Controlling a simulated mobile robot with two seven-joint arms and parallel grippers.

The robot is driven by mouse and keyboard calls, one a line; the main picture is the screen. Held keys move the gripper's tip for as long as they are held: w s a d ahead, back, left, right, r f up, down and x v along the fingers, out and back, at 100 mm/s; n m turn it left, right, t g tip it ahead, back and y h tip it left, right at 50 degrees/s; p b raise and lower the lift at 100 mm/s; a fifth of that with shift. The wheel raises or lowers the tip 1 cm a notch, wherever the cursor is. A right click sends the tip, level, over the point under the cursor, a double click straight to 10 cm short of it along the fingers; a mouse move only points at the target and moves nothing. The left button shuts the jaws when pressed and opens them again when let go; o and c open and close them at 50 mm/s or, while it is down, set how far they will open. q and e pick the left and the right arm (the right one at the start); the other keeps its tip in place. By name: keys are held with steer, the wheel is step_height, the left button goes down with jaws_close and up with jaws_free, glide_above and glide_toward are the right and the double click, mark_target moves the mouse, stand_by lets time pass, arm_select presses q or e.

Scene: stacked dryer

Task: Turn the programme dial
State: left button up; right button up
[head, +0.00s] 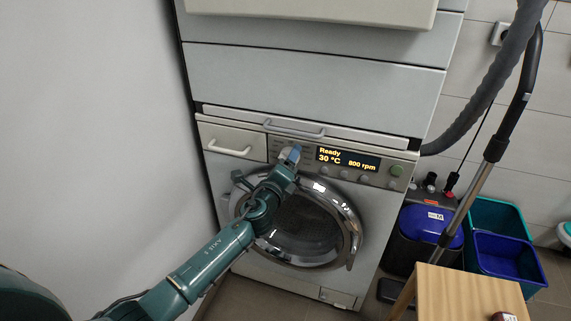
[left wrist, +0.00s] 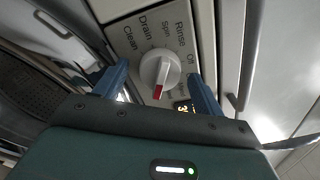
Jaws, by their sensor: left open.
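The programme dial (left wrist: 160,70) is a round white knob with a red pointer mark, seen in the left wrist view. Labels Clean, Drain, Spin, Rinse and Off show around it, and the red mark points toward my gripper. My left gripper (left wrist: 162,92) is open, with one blue finger on each side of the dial and a visible gap to it. In the head view my left gripper (head: 290,154) is at the washer's control panel, left of the display (head: 348,160), and hides the dial. The display reads Ready, 30 °C, 800 rpm. My right gripper is not in view.
The washer's round door (head: 350,232) lies below the panel, behind my left arm. A drawer handle (head: 228,149) is to the left and a bar handle (head: 294,131) above. A vacuum cleaner (head: 425,222), bins (head: 503,254) and a wooden stool (head: 462,292) stand to the right.

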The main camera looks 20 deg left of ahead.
arm_select(q)
steer(key=s+p, duration=0.1)
steer(key=s, duration=1.2)
steer(key=shift+a, duration=0.25)
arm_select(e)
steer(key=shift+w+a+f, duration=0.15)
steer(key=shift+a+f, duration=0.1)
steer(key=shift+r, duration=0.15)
